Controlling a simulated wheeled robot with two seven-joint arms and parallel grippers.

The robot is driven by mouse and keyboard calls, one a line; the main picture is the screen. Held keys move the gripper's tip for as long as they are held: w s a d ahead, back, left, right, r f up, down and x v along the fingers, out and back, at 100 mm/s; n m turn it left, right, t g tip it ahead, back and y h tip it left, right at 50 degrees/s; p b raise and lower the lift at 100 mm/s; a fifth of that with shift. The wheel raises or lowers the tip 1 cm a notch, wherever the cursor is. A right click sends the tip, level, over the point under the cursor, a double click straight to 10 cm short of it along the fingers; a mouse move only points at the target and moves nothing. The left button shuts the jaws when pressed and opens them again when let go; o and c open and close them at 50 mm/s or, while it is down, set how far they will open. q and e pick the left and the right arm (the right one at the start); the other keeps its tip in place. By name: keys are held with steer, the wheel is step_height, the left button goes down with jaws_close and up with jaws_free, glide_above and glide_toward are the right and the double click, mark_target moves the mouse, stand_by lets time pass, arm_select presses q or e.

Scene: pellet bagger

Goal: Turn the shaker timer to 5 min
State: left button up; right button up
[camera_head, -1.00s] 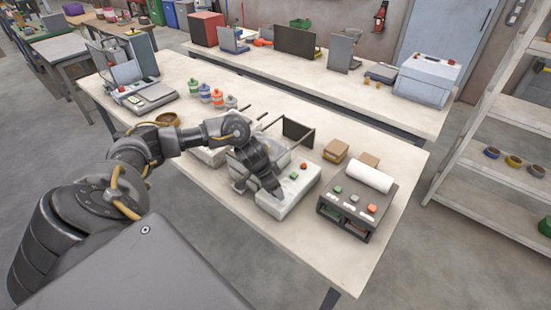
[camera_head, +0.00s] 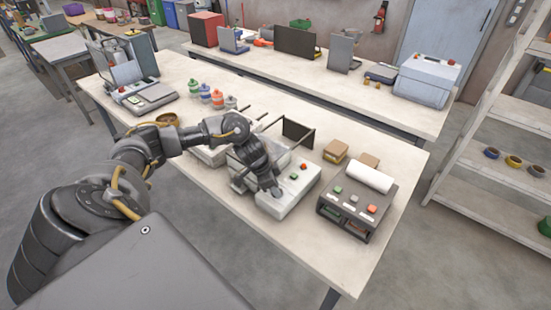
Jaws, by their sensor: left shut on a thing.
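The shaker (camera_head: 296,189) is a pale grey machine in the middle of the near table. A green button and a red button (camera_head: 303,167) show on its control panel. My left arm reaches in from the left, and my left gripper (camera_head: 275,191) points down onto the near left part of that panel. It is shut on the timer knob, which the fingers hide. The dial marks and the pointer's setting cannot be read. My right gripper is not in view.
A dark box with buttons and a white roll (camera_head: 370,176) stands right of the shaker. Small brown boxes (camera_head: 336,151) lie behind it. Several coloured-top jars (camera_head: 217,98) stand at the left back. The table's front right corner is clear.

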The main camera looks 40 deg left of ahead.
arm_select(q)
steer(key=m, duration=0.1)
steer(key=m+h, duration=0.1)
steer(key=m, duration=0.1)
steer(key=shift+w+a+m+g, duration=0.1)
steer(key=shift+w+m+g, duration=0.1)
steer(key=shift+m+g, duration=0.15)
steer(key=m, duration=0.1)
steer(key=m+g+b, duration=0.1)
steer(key=m, duration=0.1)
steer(key=shift+w+g+h+b, duration=0.1)
steer(key=shift+g+h+b, duration=0.15)
steer(key=shift+h+b, duration=0.05)
steer(key=shift+m+g, duration=0.5)
steer(key=shift+m, duration=0.95)
steer(key=shift+a+b, duration=0.1)
steer(key=shift+b, duration=0.2)
steer(key=o, duration=1)
steer(key=v, duration=1.1)
